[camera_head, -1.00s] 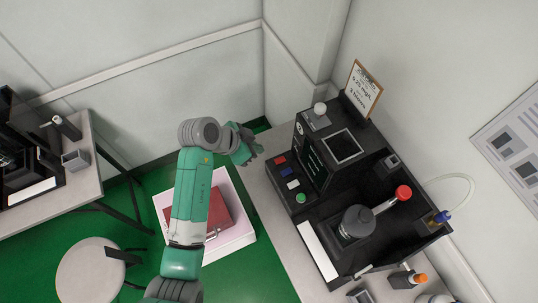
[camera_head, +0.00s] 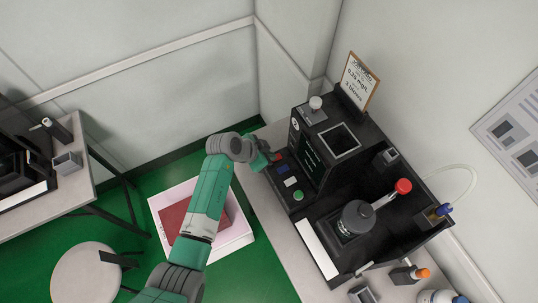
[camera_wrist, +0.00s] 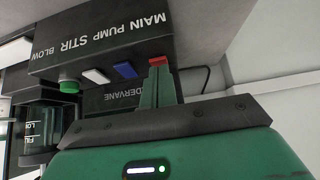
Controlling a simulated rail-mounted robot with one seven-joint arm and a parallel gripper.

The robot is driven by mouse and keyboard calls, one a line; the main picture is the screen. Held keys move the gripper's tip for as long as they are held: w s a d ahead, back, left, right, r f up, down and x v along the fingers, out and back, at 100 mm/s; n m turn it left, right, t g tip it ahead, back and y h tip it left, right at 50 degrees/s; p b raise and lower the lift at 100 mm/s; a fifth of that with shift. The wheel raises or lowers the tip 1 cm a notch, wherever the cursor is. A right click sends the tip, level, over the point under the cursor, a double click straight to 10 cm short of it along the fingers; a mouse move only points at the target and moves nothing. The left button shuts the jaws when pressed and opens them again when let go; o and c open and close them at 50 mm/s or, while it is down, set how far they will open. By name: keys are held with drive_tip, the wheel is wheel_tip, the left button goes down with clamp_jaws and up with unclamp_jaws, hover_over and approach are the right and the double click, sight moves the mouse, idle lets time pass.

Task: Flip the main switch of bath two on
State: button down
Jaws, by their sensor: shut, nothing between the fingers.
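A black bath unit (camera_head: 335,190) stands on the bench at right. Its control strip has a red switch (camera_head: 277,157), a blue one, a white one and a green knob. In the wrist view the red switch (camera_wrist: 157,61) sits under the word MAIN (camera_wrist: 152,20). My gripper (camera_wrist: 158,68) is shut and empty, its fingertips right at the red switch; I cannot tell whether they touch it. In the head view my gripper (camera_head: 272,160) is at the strip's far end.
A blue switch (camera_wrist: 125,70), white switch (camera_wrist: 96,76) and green knob (camera_wrist: 69,86) line up beside the red one. A second black unit (camera_head: 22,175) stands on the left table.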

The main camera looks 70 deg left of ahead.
drive_tip(key=shift+f+b, duration=0.35)
drive_tip(key=shift+s+d+f+t+b, duration=0.1)
drive_tip(key=shift+s+f+t+b, duration=0.15)
drive_tip(key=shift+t+b, duration=0.3)
drive_tip(key=shift+r, duration=0.1)
drive_tip(key=shift+r+p, duration=0.65)
drive_tip(key=shift+r, duration=0.15)
drive_tip(key=shift+w, duration=0.1)
